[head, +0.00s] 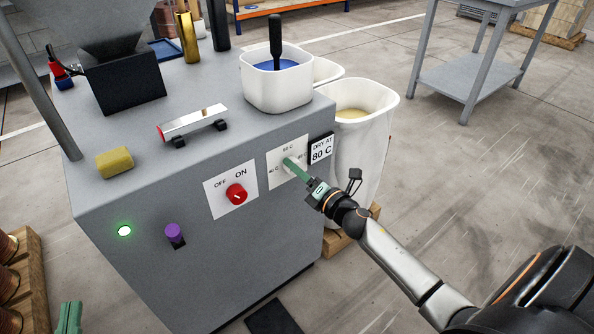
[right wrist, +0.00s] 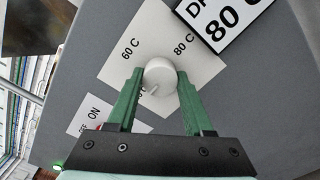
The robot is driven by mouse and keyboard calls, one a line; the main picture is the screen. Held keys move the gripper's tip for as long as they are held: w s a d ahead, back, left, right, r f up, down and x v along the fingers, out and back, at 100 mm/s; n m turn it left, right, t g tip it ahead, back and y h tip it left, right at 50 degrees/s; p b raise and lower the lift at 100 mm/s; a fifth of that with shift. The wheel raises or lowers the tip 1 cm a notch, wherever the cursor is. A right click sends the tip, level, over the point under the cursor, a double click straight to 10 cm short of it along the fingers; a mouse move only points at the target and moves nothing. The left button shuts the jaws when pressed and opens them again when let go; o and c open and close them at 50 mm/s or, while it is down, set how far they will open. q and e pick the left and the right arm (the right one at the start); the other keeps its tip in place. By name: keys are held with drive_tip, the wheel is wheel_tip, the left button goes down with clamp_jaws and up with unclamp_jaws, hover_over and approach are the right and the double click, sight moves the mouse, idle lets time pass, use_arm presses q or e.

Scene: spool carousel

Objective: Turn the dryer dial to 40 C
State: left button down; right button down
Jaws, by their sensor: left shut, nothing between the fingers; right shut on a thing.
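The dryer dial is a round white knob (right wrist: 160,76) on a white plate (head: 277,172) on the grey machine's front. In the right wrist view its plate shows 60 C at upper left, 80 C at upper right and a partly hidden label at lower left. A small mark shows low on the knob, slanting toward that lower-left label; its exact setting is hard to tell. My right gripper (head: 291,163), with green fingers, is shut on the knob, one finger on each side (right wrist: 160,98). My left gripper (head: 70,318) is shut and empty at the bottom left, mostly out of frame.
A sign reading DRY AT 80 C (head: 321,148) is right of the dial plate. A red OFF/ON switch (head: 236,194) is to its left, then a purple knob (head: 174,234) and a lit green lamp (head: 124,230). A white bin (head: 367,105) stands behind the machine's right side.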

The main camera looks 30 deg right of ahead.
use_arm(q)
drive_tip(key=shift+r, duration=0.1)
idle(0.3)
use_arm(e)
drive_tip(key=shift+c, duration=1.4)
unclamp_jaws()
use_arm(q)
drive_tip(key=shift+w+a+f+n+g+y+p, duration=0.15)
drive_tip(key=shift+f+n+g+y, duration=0.2)
drive_tip(key=shift+f, duration=0.6)
drive_tip(key=shift+d+f+n+g+y+p, duration=0.15)
drive_tip(key=shift+f+g, duration=0.3)
drive_tip(key=shift+f, duration=0.5)
use_arm(e)
drive_tip(key=s, duration=1.2)
drive_tip(key=shift+s+d, duration=0.2)
drive_tip(key=shift+d, duration=0.25)
use_arm(q)
drive_tip(key=shift+a, duration=0.1)
